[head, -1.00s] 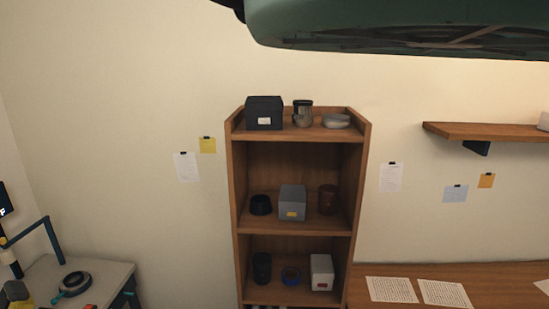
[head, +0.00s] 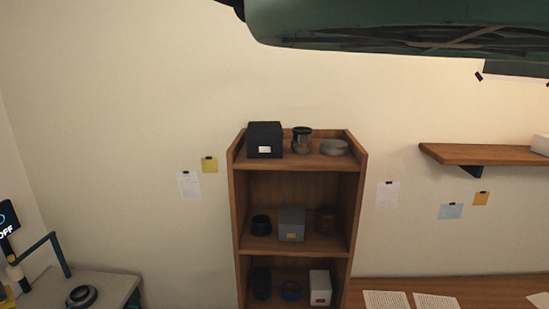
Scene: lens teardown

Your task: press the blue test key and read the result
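I cannot make out a blue test key in this view. My gripper is not in view.
A wall shelf (head: 470,154) and a wooden desk (head: 475,287) with papers are at right. A large green shape covers the top.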

